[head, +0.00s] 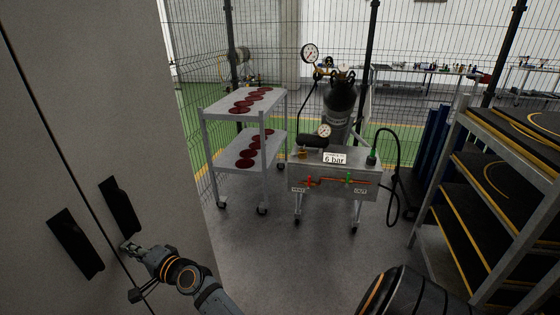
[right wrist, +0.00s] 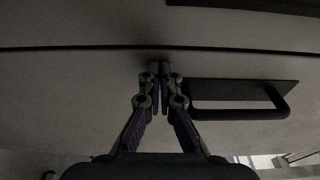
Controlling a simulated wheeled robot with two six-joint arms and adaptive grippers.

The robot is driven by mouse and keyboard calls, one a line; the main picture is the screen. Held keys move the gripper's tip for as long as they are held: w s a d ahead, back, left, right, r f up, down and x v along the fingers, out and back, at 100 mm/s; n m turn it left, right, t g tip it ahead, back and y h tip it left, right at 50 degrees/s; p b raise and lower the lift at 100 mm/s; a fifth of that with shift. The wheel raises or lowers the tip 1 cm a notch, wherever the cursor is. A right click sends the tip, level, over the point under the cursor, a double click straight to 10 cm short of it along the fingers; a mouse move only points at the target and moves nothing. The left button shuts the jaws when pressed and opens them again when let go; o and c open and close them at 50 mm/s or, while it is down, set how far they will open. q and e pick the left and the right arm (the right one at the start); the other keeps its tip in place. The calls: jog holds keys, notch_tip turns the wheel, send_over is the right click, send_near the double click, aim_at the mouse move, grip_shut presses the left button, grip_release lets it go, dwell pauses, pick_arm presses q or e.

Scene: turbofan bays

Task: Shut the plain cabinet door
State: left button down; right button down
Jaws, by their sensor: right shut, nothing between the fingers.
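The plain grey cabinet fills the left of the head view. Its two doors, the right-hand door (head: 125,90) and the left-hand door (head: 35,165), meet at a thin dark seam. They look about flush, with no wide gap. Each has a dark handle, one on the right-hand door (head: 120,206) and one on the left-hand door (head: 76,243). My right gripper (head: 128,247) is shut and empty, its tips at the door face close to the seam, below the right-hand handle. In the right wrist view the shut fingertips (right wrist: 159,67) meet or nearly meet the panel, beside a handle (right wrist: 240,98).
A grey cart with dark red discs (head: 243,170) stands beyond the cabinet. A wheeled test unit (head: 335,175) with gauges and a gas cylinder (head: 340,105) is right of it. A rack with black shelves (head: 500,180) stands at the right. Floor between is clear.

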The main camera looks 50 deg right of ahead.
jog(key=shift+w+r, duration=0.2)
jog(key=shift+r, duration=0.6)
jog(key=f+v, duration=0.1)
jog(key=v, duration=1.1)
jog(key=shift+f, duration=0.35)
jog(key=shift+s, duration=0.2)
jog(key=s+d+f+n+g+h, duration=0.1)
jog(key=s+d+f+n+g, duration=0.15)
jog(key=f, duration=0.95)
jog(key=s+d+f+n+g+h, duration=0.1)
jog(key=s+f+g+h, duration=0.15)
jog(key=f, duration=0.85)
jog(key=s+d+f+n+g, duration=0.2)
jog(key=s+f, duration=0.2)
jog(key=f, duration=0.8)
jog(key=s+d+f+n+g+h, duration=0.1)
jog(key=s+d+f+n+g, duration=0.15)
jog(key=s+f, duration=0.55)
jog(key=s+d+f+n+g+h, duration=0.1)
jog(key=s+f+n+g, duration=0.15)
jog(key=s+f, duration=0.5)
jog(key=s+d+f+n+g, duration=0.2)
jog(key=s+f, duration=0.1)
jog(key=s, duration=0.6)
jog(key=s+d+f+n+g+h, duration=0.1)
jog(key=s+d+f+n, duration=0.1)
jog(key=s, duration=0.7)
jog(key=shift+d+f+g, duration=0.15)
jog(key=shift+f+g, duration=0.25)
jog(key=shift+f, duration=0.2)
